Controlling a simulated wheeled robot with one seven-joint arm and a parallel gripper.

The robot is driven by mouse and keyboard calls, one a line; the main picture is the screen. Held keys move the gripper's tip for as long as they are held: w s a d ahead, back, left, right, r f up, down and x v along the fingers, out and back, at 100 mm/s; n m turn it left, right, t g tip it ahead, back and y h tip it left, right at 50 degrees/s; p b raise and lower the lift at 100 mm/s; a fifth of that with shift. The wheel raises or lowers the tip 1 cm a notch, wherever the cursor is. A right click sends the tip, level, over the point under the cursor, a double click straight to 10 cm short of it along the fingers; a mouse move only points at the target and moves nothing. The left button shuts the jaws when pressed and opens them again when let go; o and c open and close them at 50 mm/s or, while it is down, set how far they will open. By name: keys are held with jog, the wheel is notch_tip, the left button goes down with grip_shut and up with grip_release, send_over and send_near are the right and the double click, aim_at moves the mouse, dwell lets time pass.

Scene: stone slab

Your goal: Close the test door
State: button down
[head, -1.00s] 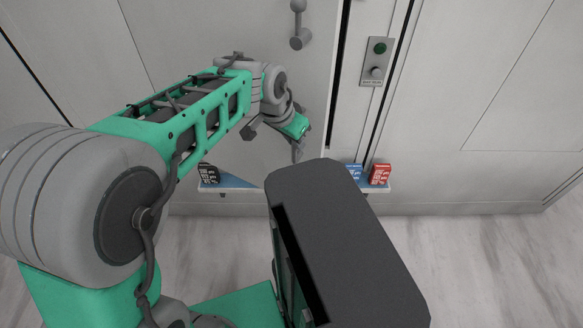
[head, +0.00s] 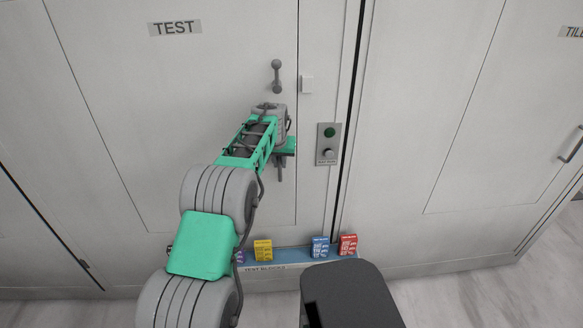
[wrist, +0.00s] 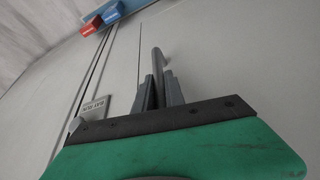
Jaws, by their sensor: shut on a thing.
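The test door (head: 215,110), pale grey with a TEST label (head: 175,28), looks flush or nearly flush with its frame in the head view. A small grey fitting (head: 276,77) is on the door near its right edge. My gripper (head: 281,168) is at the door below this fitting, partly hidden by my arm. In the wrist view, my gripper (wrist: 158,92) is shut on a grey bar handle (wrist: 157,62), whose end sticks out past the fingers. How the bar joins the door is hidden.
A button panel (head: 328,144) with a green button is right of the door. A blue ledge (head: 290,254) below holds several coloured boxes, including a red one (head: 348,245). Another cabinet front (head: 440,130) stands to the right.

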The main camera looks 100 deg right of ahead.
jog(key=shift+d+r, duration=0.1)
jog(key=shift+d, duration=0.2)
jog(key=shift+d+r, duration=0.1)
jog(key=c, duration=1.6)
grip_release()
jog(key=shift+s+d, duration=0.1)
jog(key=shift+d, duration=0.05)
jog(key=shift+o, duration=1)
jog(key=shift+f, duration=0.2)
jog(key=b+v, duration=0.2)
jog(key=v, duration=0.6)
jog(key=shift+f, duration=0.1)
